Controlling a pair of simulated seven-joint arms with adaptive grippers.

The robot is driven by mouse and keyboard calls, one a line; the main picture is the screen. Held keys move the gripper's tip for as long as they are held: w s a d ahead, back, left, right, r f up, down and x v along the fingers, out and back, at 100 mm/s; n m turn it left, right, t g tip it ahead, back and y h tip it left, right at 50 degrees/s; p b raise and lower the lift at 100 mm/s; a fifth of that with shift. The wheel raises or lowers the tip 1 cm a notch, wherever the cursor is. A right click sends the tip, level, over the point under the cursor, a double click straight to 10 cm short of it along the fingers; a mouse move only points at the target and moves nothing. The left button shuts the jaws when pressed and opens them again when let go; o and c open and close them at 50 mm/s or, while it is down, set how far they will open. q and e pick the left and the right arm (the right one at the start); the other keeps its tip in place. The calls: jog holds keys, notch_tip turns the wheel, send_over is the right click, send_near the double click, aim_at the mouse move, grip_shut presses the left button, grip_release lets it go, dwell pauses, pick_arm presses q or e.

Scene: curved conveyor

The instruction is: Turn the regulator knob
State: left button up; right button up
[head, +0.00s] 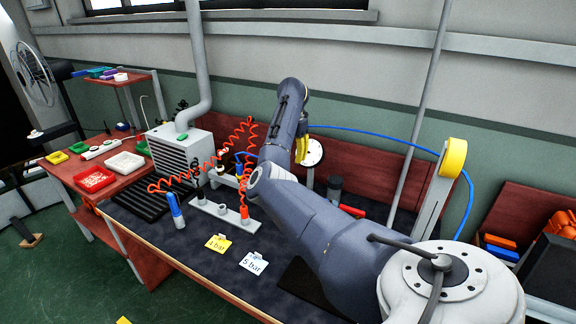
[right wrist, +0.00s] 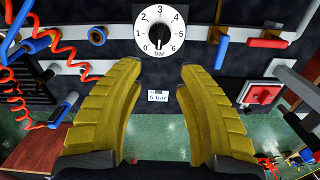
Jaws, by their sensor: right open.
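The regulator knob (right wrist: 159,35) is black and sits at the centre of a white round dial (right wrist: 159,14) marked 0 to 6 bar, at the top of the right wrist view. Its exact setting is too small to read surely. My right gripper (right wrist: 160,68) is open, its yellow fingers apart and empty, with the knob beyond the gap between the fingertips. In the head view the right gripper (head: 302,142) is partly hidden by my arm, beside a white disc (head: 313,152). A white card (head: 254,262) reads 5 bar. My left gripper is not in view.
A yellow card (head: 218,243) lies left of the white one. Red coiled hoses (head: 180,183) and a white manifold bar (head: 222,214) are left of my arm. A blue hose (head: 380,134) arches behind it. A grey post with a yellow top (head: 453,157) stands at right.

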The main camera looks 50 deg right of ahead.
notch_tip(320, 180, down, 16)
jog(key=shift+f, duration=0.15)
dwell(0.5)
jog(key=shift+c, duration=0.4)
grip_shut()
